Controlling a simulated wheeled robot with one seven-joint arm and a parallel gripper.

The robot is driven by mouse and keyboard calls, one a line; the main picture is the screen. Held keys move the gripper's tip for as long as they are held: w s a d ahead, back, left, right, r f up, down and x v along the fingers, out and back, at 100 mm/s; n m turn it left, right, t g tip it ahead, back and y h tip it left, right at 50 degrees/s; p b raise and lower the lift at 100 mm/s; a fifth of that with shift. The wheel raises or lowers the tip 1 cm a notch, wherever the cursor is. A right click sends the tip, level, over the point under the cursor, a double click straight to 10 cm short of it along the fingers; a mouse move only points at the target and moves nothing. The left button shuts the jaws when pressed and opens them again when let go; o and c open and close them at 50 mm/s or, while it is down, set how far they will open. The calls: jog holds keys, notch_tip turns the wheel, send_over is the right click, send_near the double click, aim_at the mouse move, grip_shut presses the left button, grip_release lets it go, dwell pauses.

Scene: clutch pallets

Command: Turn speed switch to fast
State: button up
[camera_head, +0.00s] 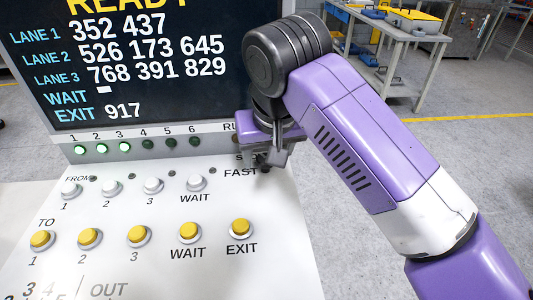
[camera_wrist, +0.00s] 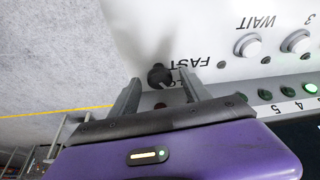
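The speed switch (camera_wrist: 160,75) is a small black knob beside the FAST label on the white panel, seen in the wrist view. The SLOW label next to it is partly hidden. My gripper (camera_wrist: 160,92) is at the knob, with its two grey fingers spread on either side of it. I cannot tell whether either finger touches the knob. In the head view my gripper (camera_head: 270,162) is at the panel's right edge, and it covers most of the switch and the SLOW label. The FAST label (camera_head: 240,173) shows just left of the fingers.
The panel has white FROM buttons (camera_head: 152,186) and yellow TO buttons (camera_head: 138,235) left of the switch. A display (camera_head: 140,60) stands above a row of lights, the first three lit green. A workbench (camera_head: 390,40) is far behind. Open floor lies right of the panel.

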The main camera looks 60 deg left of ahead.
grip_shut()
jog(key=shift+r+n+p, duration=0.15)
jog(key=shift+n+p, duration=0.15)
jog(key=shift+p, duration=0.35)
jog(key=shift+r+n+g+p, duration=0.1)
jog(key=shift+n+g+p, duration=0.4)
jog(key=shift+p, duration=0.4)
jog(key=n+g+p, duration=0.1)
jog(key=n+p, duration=0.2)
jog(key=p, duration=0.1)
jog(key=shift+w+n, duration=0.15)
jog(key=shift+n, duration=0.15)
jog(key=n+g+p, duration=0.1)
jog(key=n+p, duration=0.1)
jog(key=n, duration=0.1)
jog(key=shift+w+n, duration=0.15)
jog(key=shift+n, duration=0.15)
jog(key=shift+w+f+n+g+h+p, duration=0.15)
jog(key=shift+n+g+h, duration=0.15)
jog(key=shift+n, duration=0.45)
jog(key=shift+s+f+n+g+h+p, duration=0.1)
jog(key=shift+n+g+h+p, duration=0.1)
jog(key=shift+n+g, duration=0.4)
jog(key=shift+n, duration=0.35)
